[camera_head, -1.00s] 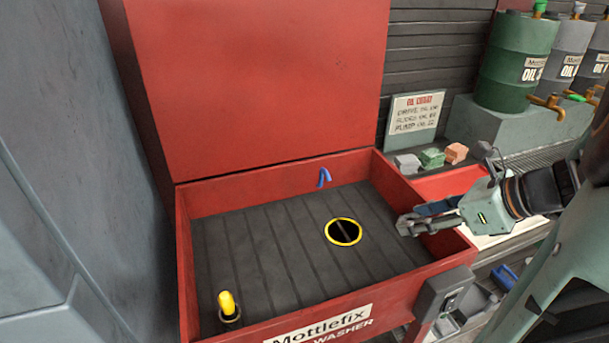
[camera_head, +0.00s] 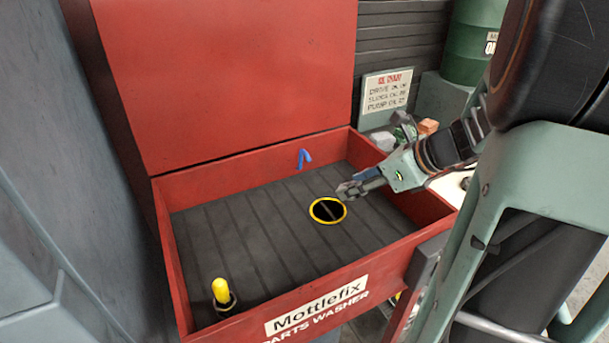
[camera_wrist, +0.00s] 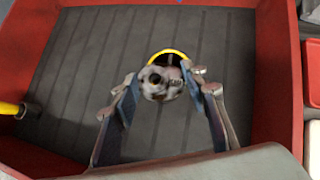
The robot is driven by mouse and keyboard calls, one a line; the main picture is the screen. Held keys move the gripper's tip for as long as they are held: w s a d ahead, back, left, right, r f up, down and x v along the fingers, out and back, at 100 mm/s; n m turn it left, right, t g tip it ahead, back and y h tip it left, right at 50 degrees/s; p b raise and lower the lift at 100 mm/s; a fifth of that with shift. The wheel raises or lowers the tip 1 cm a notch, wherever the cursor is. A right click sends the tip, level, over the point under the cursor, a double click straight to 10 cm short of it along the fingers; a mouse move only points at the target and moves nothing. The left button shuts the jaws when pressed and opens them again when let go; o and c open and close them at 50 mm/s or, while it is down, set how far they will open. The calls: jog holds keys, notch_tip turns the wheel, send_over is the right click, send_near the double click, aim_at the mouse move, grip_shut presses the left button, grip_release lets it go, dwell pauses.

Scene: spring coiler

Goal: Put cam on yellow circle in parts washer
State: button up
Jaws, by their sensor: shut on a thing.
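The parts washer (camera_head: 405,205) is a red open box with its lid up and a dark ribbed floor. The yellow circle (camera_head: 316,219) is a yellow ring around a dark hole in that floor; it also shows in the wrist view (camera_wrist: 168,53), partly covered. My gripper (camera_head: 345,190) is inside the right part of the washer, above the floor and close to the ring. In the wrist view my gripper (camera_wrist: 162,90) is shut on the cam (camera_wrist: 158,86), a grey metal piece with dark holes, which overlaps the ring's near side. Its height above the floor is unclear.
A yellow-tipped nozzle (camera_head: 221,290) stands at the washer's front left corner. A blue hooked piece (camera_head: 304,158) is at the back wall. The washer's walls surround the work area. The floor left of the ring is clear.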

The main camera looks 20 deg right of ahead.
jog(key=x, duration=0.2)
jog(key=b+x, duration=0.1)
jog(key=x, duration=0.2)
jog(key=b+x, duration=0.1)
jog(key=x, duration=0.2)
jog(key=shift+w+d+f, duration=0.1)
jog(key=shift+w+d, duration=0.05)
jog(key=shift+d, duration=0.1)
jog(key=shift+w+a+f+b, duration=0.15)
jog(key=shift+f+b, duration=0.2)
jog(key=shift+f, duration=0.55)
jog(key=shift+w+d+f+b, duration=0.1)
jog(key=shift+f+b, duration=0.2)
jog(key=shift+f, duration=0.6)
jog(key=shift+f, duration=0.1)
jog(key=shift+a+f, duration=0.1)
jog(key=shift+f, duration=0.05)
jog(key=o, duration=1.4)
jog(key=shift+o, duration=0.2)
jog(key=shift+r, duration=0.25)
jog(key=p+v, duration=0.3)
jog(key=v, duration=0.9)
